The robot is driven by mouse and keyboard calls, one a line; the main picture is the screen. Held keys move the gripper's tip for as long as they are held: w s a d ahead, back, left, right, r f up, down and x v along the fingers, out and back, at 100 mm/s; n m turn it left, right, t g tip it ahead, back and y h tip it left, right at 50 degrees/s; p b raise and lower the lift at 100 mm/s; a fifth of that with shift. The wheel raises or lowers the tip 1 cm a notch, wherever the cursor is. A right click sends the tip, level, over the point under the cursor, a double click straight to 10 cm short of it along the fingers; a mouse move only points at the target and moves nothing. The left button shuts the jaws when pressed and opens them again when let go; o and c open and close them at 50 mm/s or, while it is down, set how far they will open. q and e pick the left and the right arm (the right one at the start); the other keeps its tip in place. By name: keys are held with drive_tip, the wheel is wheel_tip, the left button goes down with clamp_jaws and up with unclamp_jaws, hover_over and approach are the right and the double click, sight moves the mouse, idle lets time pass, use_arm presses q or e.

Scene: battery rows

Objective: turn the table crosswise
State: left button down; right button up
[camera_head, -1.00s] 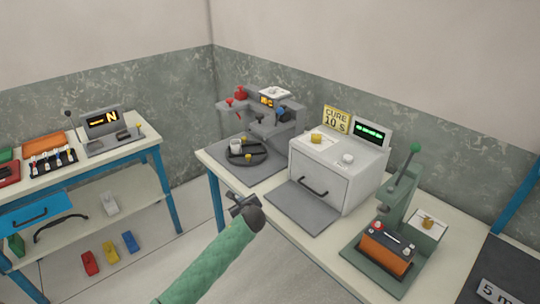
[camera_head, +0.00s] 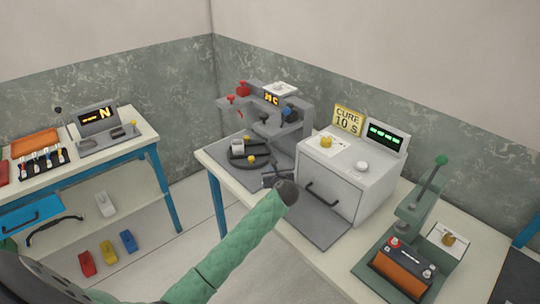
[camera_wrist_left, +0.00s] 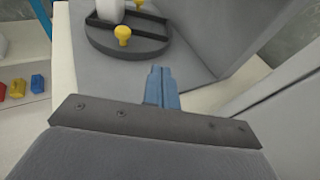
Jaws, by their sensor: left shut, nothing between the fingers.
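The round dark turntable (camera_head: 248,156) sits on a grey base plate (camera_head: 225,151) under a grey machine (camera_head: 290,132) at the far left of the right-hand bench. It carries a dark bar, a pale cup (camera_head: 237,146) and a yellow knob (camera_head: 251,159). In the left wrist view the turntable (camera_wrist_left: 130,45) is beyond my fingers, with its yellow knob (camera_wrist_left: 123,33) on the near rim. My left gripper (camera_head: 270,178) is shut and empty, in front of the turntable and apart from it. It also shows in the left wrist view (camera_wrist_left: 160,75). My right gripper is not seen.
A white oven (camera_head: 335,175) with a CURE 10 S sign stands just right of my left gripper. A green press (camera_head: 425,215) with an orange battery (camera_head: 402,270) is further right. Another bench (camera_head: 75,165) stands at the left, with open floor between.

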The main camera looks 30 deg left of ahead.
use_arm(q)
drive_tip(key=p, duration=0.3)
approach(267, 154)
drive_tip(key=x, duration=0.5)
drive_tip(key=shift+a, duration=0.1)
drive_tip(key=shift+w+a+f, duration=0.1)
drive_tip(key=shift+w+a, duration=0.3)
drive_tip(key=shift+w, duration=0.1)
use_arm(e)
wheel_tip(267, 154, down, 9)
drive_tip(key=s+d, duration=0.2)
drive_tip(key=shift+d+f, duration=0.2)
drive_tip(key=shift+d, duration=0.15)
use_arm(q)
drive_tip(key=shift+w+p, duration=0.15)
drive_tip(key=shift+p, duration=0.2)
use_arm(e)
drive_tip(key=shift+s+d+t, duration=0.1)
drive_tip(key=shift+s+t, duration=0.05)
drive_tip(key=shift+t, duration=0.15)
